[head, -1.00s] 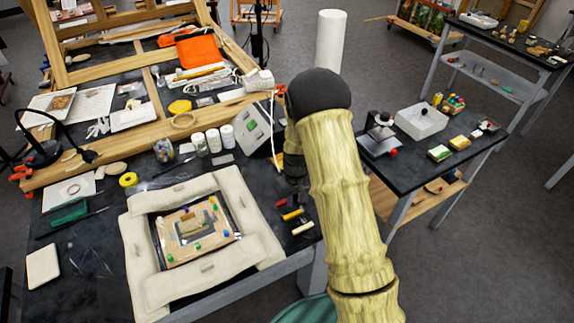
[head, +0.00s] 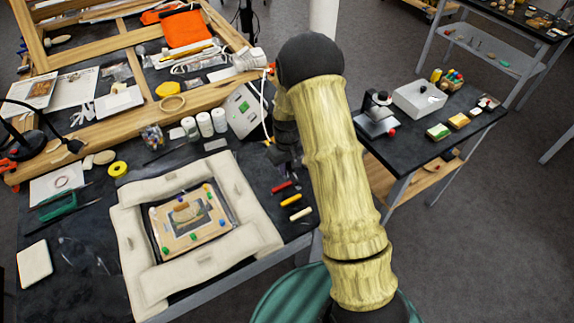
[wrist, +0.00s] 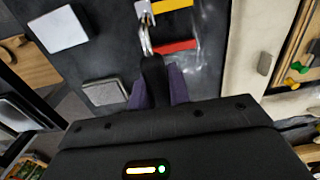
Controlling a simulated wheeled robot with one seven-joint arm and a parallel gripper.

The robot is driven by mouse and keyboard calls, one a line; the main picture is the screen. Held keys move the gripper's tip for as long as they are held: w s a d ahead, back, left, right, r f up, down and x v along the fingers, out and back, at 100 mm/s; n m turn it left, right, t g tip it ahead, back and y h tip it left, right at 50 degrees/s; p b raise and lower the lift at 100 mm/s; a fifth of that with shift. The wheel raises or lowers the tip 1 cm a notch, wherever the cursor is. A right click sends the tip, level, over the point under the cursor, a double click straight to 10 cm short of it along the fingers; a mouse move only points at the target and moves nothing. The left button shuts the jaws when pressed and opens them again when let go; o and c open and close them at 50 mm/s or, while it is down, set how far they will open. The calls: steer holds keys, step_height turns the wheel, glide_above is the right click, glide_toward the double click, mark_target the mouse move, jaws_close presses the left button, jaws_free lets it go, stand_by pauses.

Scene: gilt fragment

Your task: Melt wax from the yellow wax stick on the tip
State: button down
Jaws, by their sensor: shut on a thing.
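The yellow wax stick (head: 291,200) lies on the dark tabletop between a red stick (head: 281,187) and a cream stick (head: 300,213). Its end also shows at the top edge of the wrist view (wrist: 174,4). My gripper (wrist: 160,85), with dark and purplish fingers, is shut on a slim tool with a shiny metal tip (wrist: 147,35). In the wrist view the tip passes left of the red stick and overlaps the yellow stick's left end; I cannot tell whether they touch. In the head view my gripper (head: 285,150) is partly hidden by my arm, and the tip is not clear.
A control box (head: 244,110) with a white cord stands behind the sticks. White jars (head: 205,124) stand left of it. A framed piece sits inside pale padding (head: 140,245) left of the sticks. A side table (head: 440,160) stands at right.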

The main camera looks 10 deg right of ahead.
mark_target(287, 182)
steer(key=shift+f+b, duration=1.5)
steer(key=shift+f, duration=1.05)
steer(key=shift+f, duration=0.2)
stand_by(1.2)
stand_by(1.3)
steer(key=shift+r+p, duration=1.7)
steer(key=shift+r, duration=0.85)
